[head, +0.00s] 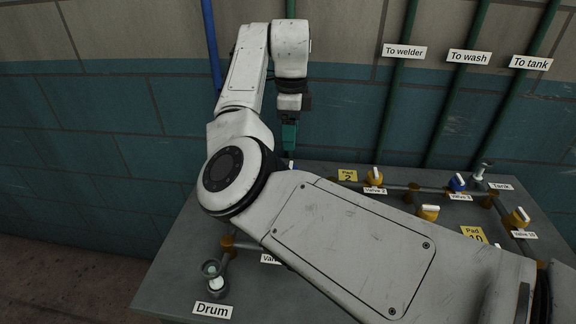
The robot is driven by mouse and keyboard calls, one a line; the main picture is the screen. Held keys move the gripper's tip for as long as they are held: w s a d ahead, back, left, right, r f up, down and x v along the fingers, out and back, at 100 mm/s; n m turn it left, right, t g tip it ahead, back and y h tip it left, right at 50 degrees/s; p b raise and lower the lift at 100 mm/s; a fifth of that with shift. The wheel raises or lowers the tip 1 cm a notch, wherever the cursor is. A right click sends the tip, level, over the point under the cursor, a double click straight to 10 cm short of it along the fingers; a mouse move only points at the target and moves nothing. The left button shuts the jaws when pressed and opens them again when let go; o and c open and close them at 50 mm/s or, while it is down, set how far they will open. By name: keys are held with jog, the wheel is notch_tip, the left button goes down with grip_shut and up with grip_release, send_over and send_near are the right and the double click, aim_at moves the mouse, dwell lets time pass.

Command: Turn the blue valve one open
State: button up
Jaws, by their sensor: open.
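A blue valve (457,183) with a pale handle sits on the pipe run at the right of the bench; the number on its label is too small to read surely. My gripper (289,150) is open and points down over the back left of the bench, far to the left of that blue valve. A small pale tip (290,164) shows just under the fingers; I cannot tell what it belongs to, or whether they touch it. A label starting "Val" (269,259) is partly hidden by my arm, and its valve is not visible.
Yellow valves stand at Valve 2 (375,176), at Valve 10 (517,219) and between them (428,212). A Drum fitting (214,279) is at front left, a Tank fitting (480,173) at back right. My arm hides the bench's middle. Green pipes (398,80) climb the wall.

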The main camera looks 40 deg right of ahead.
notch_tip(320, 180, down, 10)
jog(key=shift+s, duration=0.1)
dwell(0.4)
jog(key=c, duration=1.1)
